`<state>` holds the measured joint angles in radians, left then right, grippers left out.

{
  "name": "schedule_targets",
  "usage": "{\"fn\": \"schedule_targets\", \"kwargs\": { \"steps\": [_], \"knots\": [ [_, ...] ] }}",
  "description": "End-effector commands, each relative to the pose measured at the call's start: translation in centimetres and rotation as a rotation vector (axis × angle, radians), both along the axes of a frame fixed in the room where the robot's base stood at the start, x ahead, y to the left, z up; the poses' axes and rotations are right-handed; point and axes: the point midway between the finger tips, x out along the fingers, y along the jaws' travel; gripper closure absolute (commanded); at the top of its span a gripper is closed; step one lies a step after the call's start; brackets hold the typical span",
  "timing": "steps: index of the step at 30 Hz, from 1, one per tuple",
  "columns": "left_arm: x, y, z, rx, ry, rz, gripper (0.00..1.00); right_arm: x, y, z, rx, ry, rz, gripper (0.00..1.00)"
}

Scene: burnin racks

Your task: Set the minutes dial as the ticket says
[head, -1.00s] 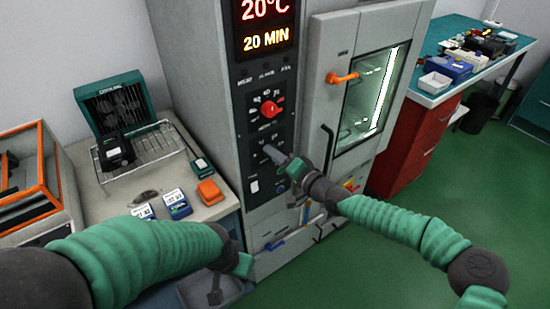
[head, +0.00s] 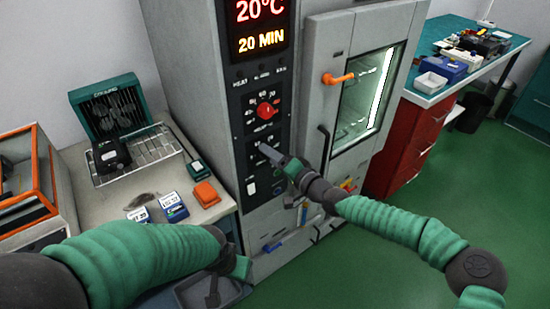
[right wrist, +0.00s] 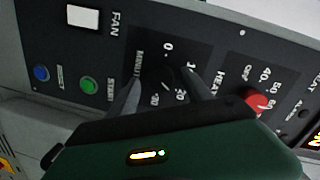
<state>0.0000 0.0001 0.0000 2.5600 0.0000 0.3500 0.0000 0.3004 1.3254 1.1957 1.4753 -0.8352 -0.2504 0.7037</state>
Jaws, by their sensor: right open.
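The minutes dial (right wrist: 163,84) is a dark knob on the black panel, its scale marked 0, 10, 20 and 30 in the right wrist view. My right gripper (right wrist: 165,92) is open, with one finger on each side of the knob; whether they touch it I cannot tell. In the head view my right gripper (head: 263,149) covers much of the dial. The display (head: 261,41) above reads 20°C and 20 MIN.
The red heat knob (head: 266,110) sits directly above the minutes dial. The green start button (right wrist: 89,86), blue reset button (right wrist: 41,73) and white fan switch (right wrist: 83,17) are close by.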

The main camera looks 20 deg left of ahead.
Motion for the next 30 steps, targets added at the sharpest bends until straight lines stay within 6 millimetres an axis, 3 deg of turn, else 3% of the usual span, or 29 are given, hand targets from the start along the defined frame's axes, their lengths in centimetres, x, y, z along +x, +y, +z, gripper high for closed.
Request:
{"fn": "schedule_targets", "kwargs": {
  "steps": [5, 15, 21, 30],
  "knots": [
    [0.0, 0.0, 0.2, 0.0, 0.0, 0.0, 0.42, -0.9, -1.6, 0.2, -0.002, 0.0, 0.0, 0.42],
    [0.0, 0.0, 0.8, 0.0, 0.0, 0.0, 0.42, -6.3, -9.7, 1.2, -0.001, 0.001, -0.004, 0.42],
    [0.0, 0.0, 1.1, 0.0, 0.0, 0.0, 0.42, -8.5, -13.1, 1.6, 0.001, 0.002, -0.004, 0.42],
    [0.0, 0.0, 1.1, 0.0, 0.0, 0.0, 0.42, -9.3, -13.9, 1.7, 0.001, 0.0, -0.001, 0.42]
  ]
}}
